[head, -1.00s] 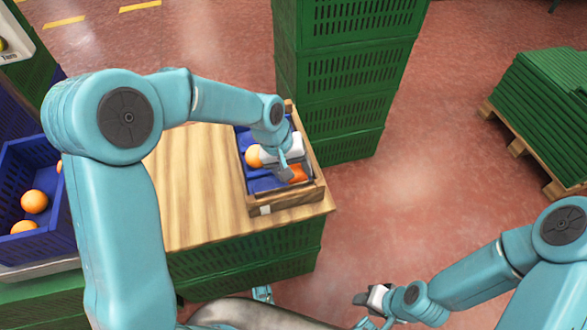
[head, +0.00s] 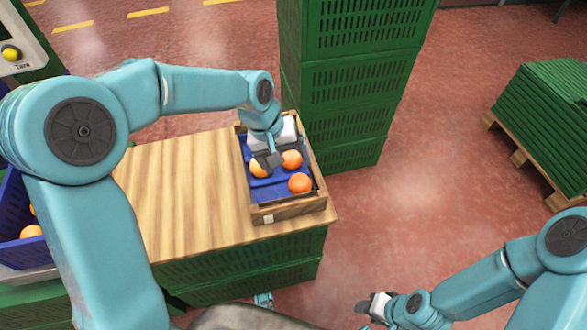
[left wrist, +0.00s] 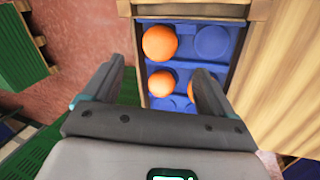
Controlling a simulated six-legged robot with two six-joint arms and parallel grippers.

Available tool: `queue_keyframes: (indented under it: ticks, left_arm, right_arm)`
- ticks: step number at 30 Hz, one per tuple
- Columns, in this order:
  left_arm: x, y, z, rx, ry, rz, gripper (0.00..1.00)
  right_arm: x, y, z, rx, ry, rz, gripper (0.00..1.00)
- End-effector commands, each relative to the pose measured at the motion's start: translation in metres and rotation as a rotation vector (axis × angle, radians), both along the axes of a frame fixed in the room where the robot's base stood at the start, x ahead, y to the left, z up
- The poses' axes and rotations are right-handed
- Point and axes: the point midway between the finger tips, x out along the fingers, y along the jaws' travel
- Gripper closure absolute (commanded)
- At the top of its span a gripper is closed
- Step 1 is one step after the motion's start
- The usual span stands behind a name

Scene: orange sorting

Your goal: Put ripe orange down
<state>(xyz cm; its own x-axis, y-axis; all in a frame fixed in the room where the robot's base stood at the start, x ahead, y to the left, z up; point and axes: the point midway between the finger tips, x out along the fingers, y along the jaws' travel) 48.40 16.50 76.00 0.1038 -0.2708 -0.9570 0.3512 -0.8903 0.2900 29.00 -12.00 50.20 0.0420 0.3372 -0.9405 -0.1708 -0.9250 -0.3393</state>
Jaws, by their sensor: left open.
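A small wooden crate (head: 292,212) with a blue pocketed insert (left wrist: 211,43) stands on the table's right part. Three oranges sit in its pockets: a deep orange one (head: 300,183) at the near right, one behind it (head: 291,159), and a paler one (head: 258,168) at left. In the left wrist view, one orange (left wrist: 160,43) lies clear beside an empty pocket. Another (left wrist: 162,82) shows between the fingers, and the third is partly hidden by the right finger. My left gripper (head: 270,159) is open and empty above the crate's middle. My right gripper (head: 370,306) hangs low, its jaw opening unclear.
A tall stack of green crates (head: 345,105) stands just behind the wooden crate. A blue bin (head: 20,252) with oranges is at left, partly behind my arm. The wooden tabletop (head: 190,185) between them is clear. Green stacked panels (head: 545,125) lie on a pallet at right.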

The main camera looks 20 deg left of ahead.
Motion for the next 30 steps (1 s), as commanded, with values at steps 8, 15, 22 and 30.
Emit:
queue_keyframes:
  ticks: [8, 15, 22, 30]
  left_arm:
    - [-0.003, 0.009, 0.031, 0.0, -0.001, -0.001, 0.14]
    - [-0.004, 0.009, 0.032, 0.0, 0.001, -0.001, 0.14]
    - [-0.004, 0.009, 0.032, 0.0, 0.001, -0.001, 0.14]
    - [-0.004, 0.009, 0.032, 0.0, 0.001, -0.001, 0.14]
  right_arm:
    - [0.0, 0.0, 0.007, 0.0, 0.0, 0.0, 0.57]
    - [0.0, 0.0, 0.007, 0.0, 0.0, 0.0, 0.57]
    - [0.0, 0.0, 0.007, 0.0, 0.0, 0.0, 0.57]
    - [0.0, 0.0, 0.007, 0.0, 0.0, 0.0, 0.57]
